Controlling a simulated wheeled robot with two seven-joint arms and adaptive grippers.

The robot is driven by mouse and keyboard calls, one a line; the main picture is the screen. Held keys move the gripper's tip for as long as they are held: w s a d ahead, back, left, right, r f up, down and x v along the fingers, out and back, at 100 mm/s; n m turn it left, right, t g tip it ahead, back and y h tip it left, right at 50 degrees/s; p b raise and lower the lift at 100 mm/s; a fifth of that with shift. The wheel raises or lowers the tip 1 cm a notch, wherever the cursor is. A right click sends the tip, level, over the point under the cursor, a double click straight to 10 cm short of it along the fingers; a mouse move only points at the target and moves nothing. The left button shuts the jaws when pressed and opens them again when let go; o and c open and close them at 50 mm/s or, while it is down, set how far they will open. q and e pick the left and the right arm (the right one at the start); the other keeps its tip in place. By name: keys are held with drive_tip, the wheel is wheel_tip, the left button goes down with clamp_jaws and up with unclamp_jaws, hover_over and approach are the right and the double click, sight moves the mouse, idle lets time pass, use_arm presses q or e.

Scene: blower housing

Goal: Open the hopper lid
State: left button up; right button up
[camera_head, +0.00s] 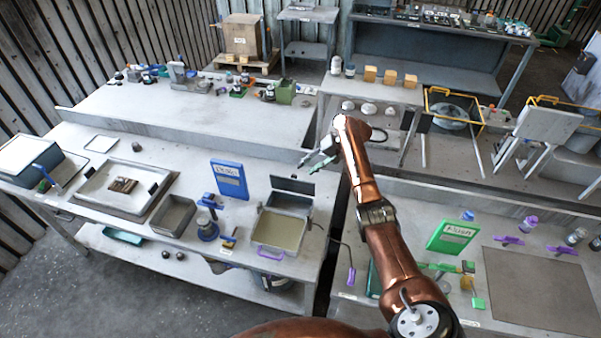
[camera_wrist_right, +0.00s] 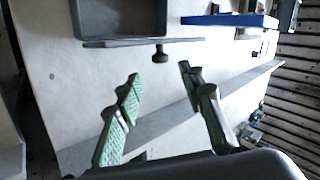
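A grey hopper (camera_head: 290,203) stands on the near left bench, just right of a blue sign. Its dark lid (camera_head: 291,185) stands up, roughly vertical, along the far edge, and the hopper's mouth is uncovered. In the right wrist view the hopper (camera_wrist_right: 120,18) is at the top, with the lid (camera_wrist_right: 140,42) nearly edge-on and a dark knob (camera_wrist_right: 160,56) on its outer side. My right gripper (camera_head: 318,161) has green-padded fingers; it is open and empty (camera_wrist_right: 159,73), beyond the lid and apart from the knob. My left gripper is not in view.
The blue sign (camera_head: 229,180) stands left of the hopper. A cream-filled tray (camera_head: 278,232) sits in front of it. A grey bin (camera_head: 175,215) and small tools lie farther left. A green sign (camera_head: 451,237) stands on the right bench. Bare bench top lies behind the lid.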

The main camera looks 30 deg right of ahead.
drive_tip(key=v, duration=0.5)
drive_tip(key=shift+s+d+r, duration=0.15)
drive_tip(key=shift+d+r, duration=0.1)
drive_tip(key=shift+r, duration=0.1)
